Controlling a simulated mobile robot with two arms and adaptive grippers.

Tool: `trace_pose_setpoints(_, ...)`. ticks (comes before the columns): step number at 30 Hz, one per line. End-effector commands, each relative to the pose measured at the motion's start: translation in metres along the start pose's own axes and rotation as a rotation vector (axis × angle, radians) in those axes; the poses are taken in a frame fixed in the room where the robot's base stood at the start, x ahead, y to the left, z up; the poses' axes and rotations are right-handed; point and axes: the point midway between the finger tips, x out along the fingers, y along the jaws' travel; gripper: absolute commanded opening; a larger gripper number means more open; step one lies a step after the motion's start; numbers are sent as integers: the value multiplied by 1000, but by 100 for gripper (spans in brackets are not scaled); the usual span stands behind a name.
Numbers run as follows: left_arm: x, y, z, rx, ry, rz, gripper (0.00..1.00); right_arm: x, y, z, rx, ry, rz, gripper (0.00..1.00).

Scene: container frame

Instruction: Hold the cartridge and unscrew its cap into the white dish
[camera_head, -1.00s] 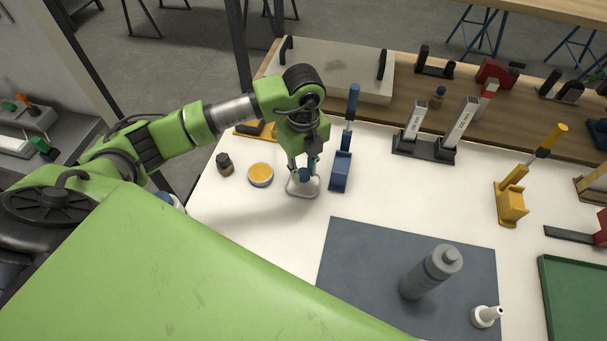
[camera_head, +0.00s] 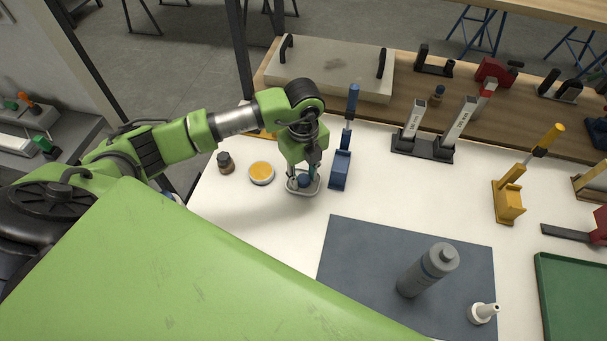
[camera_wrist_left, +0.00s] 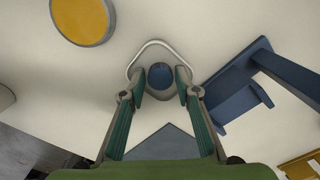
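The white dish (camera_head: 290,191) stands on the white table under my left gripper (camera_head: 304,179). A round blue cap (camera_head: 305,181) is at the dish. In the left wrist view the blue cap (camera_wrist_left: 160,76) lies within the outline of the dish (camera_wrist_left: 160,50). The fingertips of my left gripper (camera_wrist_left: 160,88) are apart, one on each side of the cap, with small gaps. My right gripper is out of view.
A blue stand with a handle (camera_head: 340,168) is close right of my left gripper. An orange-topped jar (camera_head: 261,173) and a small brown bottle (camera_head: 225,163) are left of it. A white nozzle (camera_head: 483,313) is on the mat (camera_head: 350,260). A green tray (camera_head: 545,300) is at right.

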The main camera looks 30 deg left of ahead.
Motion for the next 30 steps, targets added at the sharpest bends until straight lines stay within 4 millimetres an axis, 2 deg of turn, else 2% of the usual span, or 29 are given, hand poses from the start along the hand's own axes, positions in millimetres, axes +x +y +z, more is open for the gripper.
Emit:
trace_pose_setpoints(5, -28, -2, 1, 2, -3, -6, 30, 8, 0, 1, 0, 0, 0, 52)
trace_pose_setpoints(12, -81, -2, 1, 1, -2, -7, 30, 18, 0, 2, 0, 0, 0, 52)
trace_pose_setpoints(18, -111, -1, 0, 0, -1, -3, 30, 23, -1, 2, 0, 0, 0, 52)
trace_pose_setpoints(23, -120, 0, 0, 0, -1, -2, 30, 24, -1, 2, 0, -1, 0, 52)
trace_pose_setpoints(30, -121, 0, 0, 0, 0, -1, 30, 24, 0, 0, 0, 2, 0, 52)
